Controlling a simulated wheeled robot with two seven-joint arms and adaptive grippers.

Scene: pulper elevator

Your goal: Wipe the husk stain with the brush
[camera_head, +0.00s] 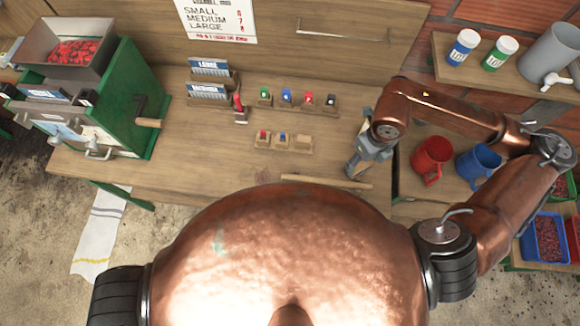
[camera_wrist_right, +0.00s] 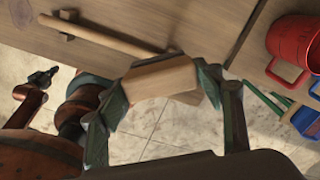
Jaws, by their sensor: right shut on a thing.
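My right gripper (camera_head: 357,168) is at the front right of the wooden bench. In the right wrist view my right gripper (camera_wrist_right: 160,95) is shut on a pale wooden block, which looks like the brush (camera_wrist_right: 160,77). No bristles can be made out, and the gripper hides most of the brush in the head view. The brush is in front of the bench's front face in the wrist view, with tiled floor behind it.
A wooden bar (camera_head: 325,181) runs along the bench front. Red (camera_head: 431,160) and blue (camera_head: 478,163) mugs stand right of the right gripper. Small wooden holders (camera_head: 284,141) sit mid-bench. A green pulper (camera_head: 120,90) stands at the left. Bare bench top (camera_head: 215,150) lies between.

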